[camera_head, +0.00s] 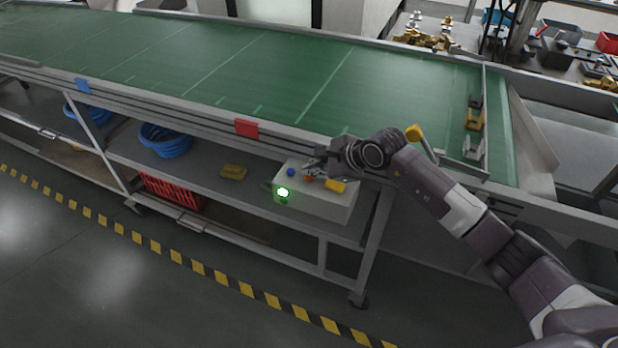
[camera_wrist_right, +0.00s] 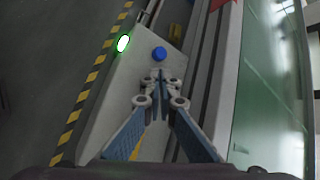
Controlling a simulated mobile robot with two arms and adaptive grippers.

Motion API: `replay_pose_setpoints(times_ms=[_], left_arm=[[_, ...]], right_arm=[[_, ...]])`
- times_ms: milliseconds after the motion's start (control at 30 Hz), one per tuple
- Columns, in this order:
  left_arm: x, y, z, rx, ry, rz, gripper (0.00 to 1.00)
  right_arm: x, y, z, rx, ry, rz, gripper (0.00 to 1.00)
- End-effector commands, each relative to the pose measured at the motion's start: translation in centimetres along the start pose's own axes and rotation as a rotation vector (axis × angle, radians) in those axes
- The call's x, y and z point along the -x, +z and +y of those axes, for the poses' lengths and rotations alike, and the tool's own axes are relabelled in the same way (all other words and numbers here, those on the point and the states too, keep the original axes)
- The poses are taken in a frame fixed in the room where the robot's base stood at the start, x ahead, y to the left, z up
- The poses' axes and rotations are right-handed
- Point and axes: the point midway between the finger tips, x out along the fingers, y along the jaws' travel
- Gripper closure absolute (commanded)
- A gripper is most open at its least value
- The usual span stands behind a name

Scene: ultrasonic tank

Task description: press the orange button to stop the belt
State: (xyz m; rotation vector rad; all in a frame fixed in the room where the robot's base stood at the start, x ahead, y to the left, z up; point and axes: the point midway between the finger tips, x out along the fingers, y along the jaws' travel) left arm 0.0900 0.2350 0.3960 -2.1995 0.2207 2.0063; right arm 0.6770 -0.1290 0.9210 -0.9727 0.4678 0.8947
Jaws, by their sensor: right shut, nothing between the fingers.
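The pale control box (camera_head: 325,203) sits on the shelf below the belt. On it are a blue button (camera_head: 290,172), a lit green lamp (camera_head: 283,193) and a small patch of the orange button (camera_head: 309,179). My right gripper (camera_head: 311,168) is shut and empty, its tips over the top of the box, right by the orange button. I cannot tell whether they touch. In the right wrist view the shut fingertips (camera_wrist_right: 159,80) point toward the blue button (camera_wrist_right: 159,53), and the orange button is hidden. The green belt (camera_head: 260,75) runs above. My left gripper is out of view.
A yellow block (camera_head: 335,185) shows at the box's right end, under my wrist. Blue coils (camera_head: 166,140), a yellow item (camera_head: 233,172) and a red crate (camera_head: 172,192) are left of it. The belt's side rail (camera_head: 200,118) is close behind. The floor in front is clear.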

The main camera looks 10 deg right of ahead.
Motion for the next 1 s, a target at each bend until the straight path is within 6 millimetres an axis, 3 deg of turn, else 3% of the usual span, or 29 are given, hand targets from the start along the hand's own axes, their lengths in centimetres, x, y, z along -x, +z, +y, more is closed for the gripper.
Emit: replay_pose_setpoints(times_ms=[1000], left_arm=[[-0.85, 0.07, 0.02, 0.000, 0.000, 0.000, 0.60]], right_arm=[[-0.52, -0.34, 0.38, 0.000, 0.000, -0.001, 1.00]])
